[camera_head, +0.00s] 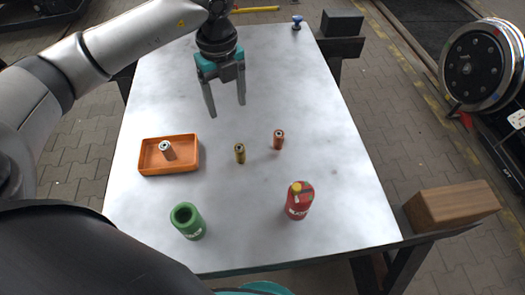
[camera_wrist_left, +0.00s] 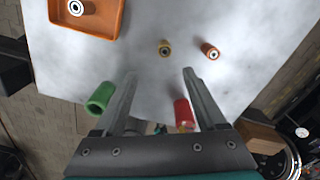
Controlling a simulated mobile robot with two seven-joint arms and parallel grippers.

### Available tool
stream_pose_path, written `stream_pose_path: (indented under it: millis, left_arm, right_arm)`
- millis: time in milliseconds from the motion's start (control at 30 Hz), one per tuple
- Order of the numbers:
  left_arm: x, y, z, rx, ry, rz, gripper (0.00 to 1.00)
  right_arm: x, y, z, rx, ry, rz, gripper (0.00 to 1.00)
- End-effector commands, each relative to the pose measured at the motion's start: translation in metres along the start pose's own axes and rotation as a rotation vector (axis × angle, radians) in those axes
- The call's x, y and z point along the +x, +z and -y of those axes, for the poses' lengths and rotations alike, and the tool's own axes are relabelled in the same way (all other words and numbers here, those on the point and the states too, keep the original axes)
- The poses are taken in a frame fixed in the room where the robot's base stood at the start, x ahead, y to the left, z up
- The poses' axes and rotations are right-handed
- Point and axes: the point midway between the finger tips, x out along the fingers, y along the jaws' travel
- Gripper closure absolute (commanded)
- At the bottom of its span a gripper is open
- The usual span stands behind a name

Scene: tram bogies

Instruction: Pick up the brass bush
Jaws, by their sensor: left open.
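The brass bush (camera_head: 240,153), a small yellow-gold hollow cylinder, stands upright near the middle of the white table. It also shows in the left wrist view (camera_wrist_left: 165,48), ahead of the fingers and roughly in line with the gap between them. My left gripper (camera_head: 227,108) is open and empty above the table, farther back than the bush and apart from it. Its two fingers also show in the left wrist view (camera_wrist_left: 158,75). My right gripper is in neither view.
A copper-coloured bush (camera_head: 279,140) stands close right of the brass one. An orange tray (camera_head: 185,170) holding a silver bush (camera_head: 166,150) lies left. A green cup (camera_head: 188,221) and a red container (camera_head: 299,201) stand toward the near edge. The far table (camera_head: 275,55) is mostly clear.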

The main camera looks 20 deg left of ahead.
Motion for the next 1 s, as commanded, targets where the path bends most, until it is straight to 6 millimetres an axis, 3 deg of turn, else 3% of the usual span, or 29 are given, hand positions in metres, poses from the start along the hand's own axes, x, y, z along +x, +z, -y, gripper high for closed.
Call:
stream_pose_path:
  millis: [267, 600, 1000]
  left_arm:
    - [0.009, 0.001, -0.004, -0.142, 0.004, 0.002, 0.27]
    - [0.078, 0.001, -0.004, -0.139, 0.004, 0.001, 0.27]
    - [0.116, -0.003, -0.002, -0.136, 0.003, 0.001, 0.27]
  right_arm:
    - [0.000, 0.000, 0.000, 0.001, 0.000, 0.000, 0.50]
    - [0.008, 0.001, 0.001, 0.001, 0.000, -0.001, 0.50]
    - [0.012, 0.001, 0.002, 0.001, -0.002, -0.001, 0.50]
